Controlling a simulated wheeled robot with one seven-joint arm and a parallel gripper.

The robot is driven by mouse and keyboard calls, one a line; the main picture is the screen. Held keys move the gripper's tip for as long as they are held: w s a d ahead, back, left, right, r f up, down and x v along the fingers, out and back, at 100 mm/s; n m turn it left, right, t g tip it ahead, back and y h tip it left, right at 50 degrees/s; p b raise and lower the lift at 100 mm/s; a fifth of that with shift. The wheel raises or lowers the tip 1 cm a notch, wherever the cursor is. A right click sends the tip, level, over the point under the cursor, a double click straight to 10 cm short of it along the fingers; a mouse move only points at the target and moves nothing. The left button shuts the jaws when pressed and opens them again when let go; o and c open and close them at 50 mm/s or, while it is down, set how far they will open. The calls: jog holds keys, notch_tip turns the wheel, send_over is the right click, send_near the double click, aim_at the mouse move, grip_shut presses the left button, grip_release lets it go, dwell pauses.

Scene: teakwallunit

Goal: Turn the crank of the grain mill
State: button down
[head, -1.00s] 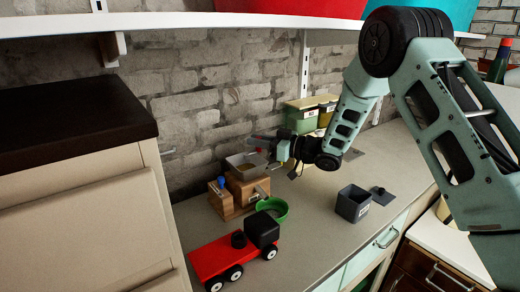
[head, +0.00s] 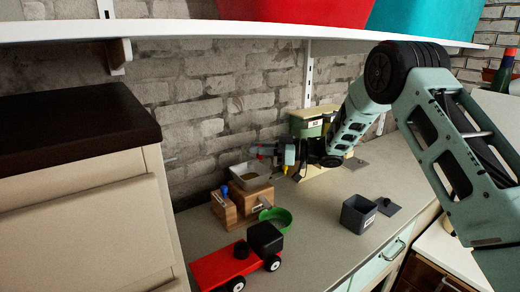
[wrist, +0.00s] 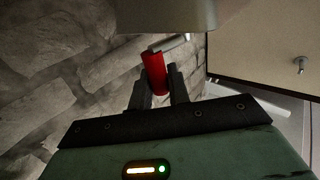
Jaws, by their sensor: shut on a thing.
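The grain mill (head: 256,200) is a wooden box on the counter against the brick wall, with a pale open hopper (head: 247,180) on top. My gripper (head: 266,151) is level with or just above the hopper, on its far side, near the wall. In the wrist view my gripper (wrist: 158,84) is shut on the red crank handle (wrist: 154,72). A grey metal crank arm (wrist: 172,43) runs from the handle's end to the right. The crank's joint with the mill is hidden in the head view.
A green bowl (head: 276,215) stands in front of the mill. A small wooden block with a blue top (head: 223,208) is left of it. A white shelf (head: 230,27) hangs above.

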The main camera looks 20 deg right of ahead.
jog(key=c, duration=1.4)
grip_release()
jog(key=shift+b+v, duration=2.4)
jog(key=shift+v, duration=6.3)
